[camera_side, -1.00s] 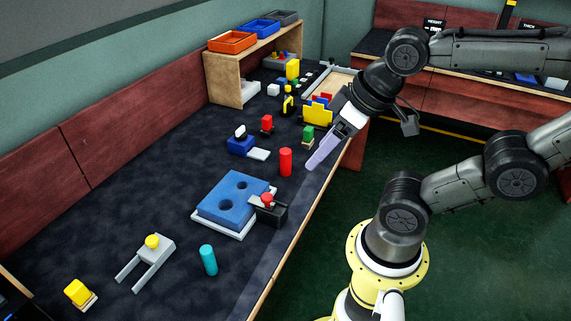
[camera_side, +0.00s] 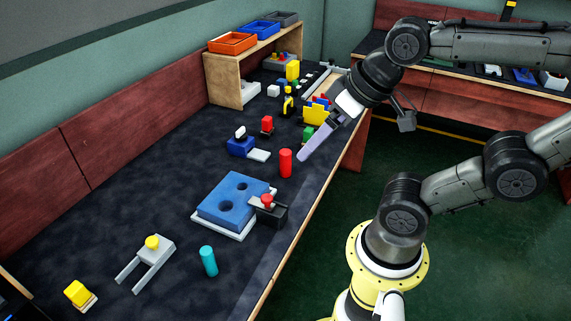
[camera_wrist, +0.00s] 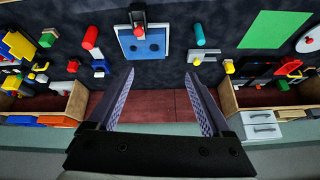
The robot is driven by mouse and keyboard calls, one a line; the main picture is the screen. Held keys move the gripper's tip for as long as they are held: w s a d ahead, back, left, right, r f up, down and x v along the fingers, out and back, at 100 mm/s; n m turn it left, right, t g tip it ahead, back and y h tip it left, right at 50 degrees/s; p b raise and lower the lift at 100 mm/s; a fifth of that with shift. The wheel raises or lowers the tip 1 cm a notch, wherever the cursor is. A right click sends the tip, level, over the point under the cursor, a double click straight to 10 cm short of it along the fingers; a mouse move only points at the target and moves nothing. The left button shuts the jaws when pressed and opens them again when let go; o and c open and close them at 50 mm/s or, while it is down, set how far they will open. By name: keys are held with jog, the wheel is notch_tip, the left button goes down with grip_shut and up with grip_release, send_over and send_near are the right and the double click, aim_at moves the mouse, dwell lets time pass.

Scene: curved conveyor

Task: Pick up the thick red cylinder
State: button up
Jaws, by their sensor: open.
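The thick red cylinder (camera_side: 285,163) stands upright on the dark table, toward its front edge. In the wrist view the red cylinder (camera_wrist: 90,38) lies up and left of my fingers. My gripper (camera_side: 303,157) hangs in the air just right of the cylinder in the side view, its long pale fingers pointing down and left. In the wrist view my gripper (camera_wrist: 159,77) is open and empty, with a wide gap between the fingers. The cylinder is apart from the fingers, and nothing hides it.
A blue block with two holes (camera_side: 218,186) sits in front of the cylinder, with a red-knobbed black fixture (camera_side: 271,214) beside it. A blue block (camera_side: 240,146) and yellow and green pieces (camera_side: 313,116) are behind. Bare table surrounds the red cylinder.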

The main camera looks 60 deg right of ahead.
jog(key=w+d+r+m, duration=0.2)
jog(key=w, duration=0.3)
jog(key=w+d+r+m, duration=0.2)
jog(key=w, duration=0.3)
jog(key=m+g, duration=0.6)
jog(key=m, duration=0.2)
send_over(285, 151)
notch_tip(285, 151, down, 21)
notch_tip(285, 151, down, 13)
jog(key=shift+s+r, duration=0.15)
grip_shut()
